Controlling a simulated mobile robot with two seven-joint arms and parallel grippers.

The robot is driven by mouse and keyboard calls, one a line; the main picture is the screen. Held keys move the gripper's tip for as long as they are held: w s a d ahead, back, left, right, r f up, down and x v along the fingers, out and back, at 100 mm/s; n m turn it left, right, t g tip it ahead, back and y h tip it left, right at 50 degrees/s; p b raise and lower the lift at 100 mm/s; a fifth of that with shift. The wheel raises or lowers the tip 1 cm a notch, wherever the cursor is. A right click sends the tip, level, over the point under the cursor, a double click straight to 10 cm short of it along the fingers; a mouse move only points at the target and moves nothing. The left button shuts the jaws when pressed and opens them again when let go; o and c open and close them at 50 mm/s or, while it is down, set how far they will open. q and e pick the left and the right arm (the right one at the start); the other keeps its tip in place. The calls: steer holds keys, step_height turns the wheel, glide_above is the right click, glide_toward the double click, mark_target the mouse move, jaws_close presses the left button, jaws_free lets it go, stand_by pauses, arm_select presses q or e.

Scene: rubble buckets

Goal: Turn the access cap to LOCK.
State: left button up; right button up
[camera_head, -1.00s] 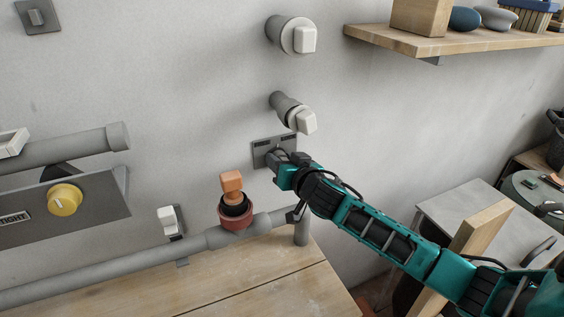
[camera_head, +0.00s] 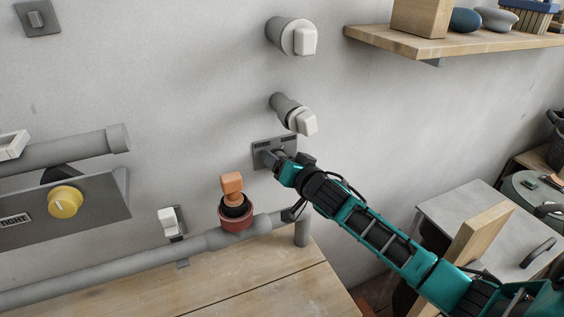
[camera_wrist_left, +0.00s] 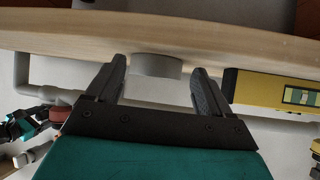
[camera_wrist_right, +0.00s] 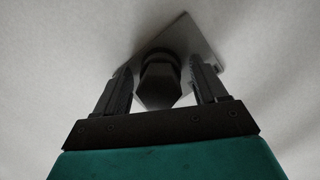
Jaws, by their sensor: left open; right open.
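The access cap appears to be the dark faceted cap (camera_wrist_right: 160,82) on a grey square plate (camera_wrist_right: 199,45) in the right wrist view. My right gripper (camera_wrist_right: 162,84) is open, with one finger on each side of the cap; I cannot tell whether they touch it. In the head view the labelled plate (camera_head: 262,149) is on the wall, and my right gripper (camera_head: 275,160) covers the cap. The plate's lettering is too small to read. My left gripper (camera_wrist_left: 157,80) is open and empty in the left wrist view, near a wooden edge.
An orange-handled red fitting (camera_head: 236,213) stands on a grey pipe (camera_head: 120,268) left of my right gripper. Two pipes with white square knobs (camera_head: 302,121) stick out above the plate. A yellow knob (camera_head: 65,201) is at left. A yellow level (camera_wrist_left: 270,90) shows in the left wrist view.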

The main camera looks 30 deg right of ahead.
steer(key=shift+s, duration=0.1)
arm_select(q)
steer(key=shift+w+r, duration=0.1)
steer(key=shift+r, duration=0.2)
arm_select(e)
steer(key=s+r, duration=0.2)
steer(key=s, duration=1)
steer(key=shift+s+d+r, duration=0.15)
steer(key=shift+s+d, duration=0.1)
steer(key=shift+s, duration=0.05)
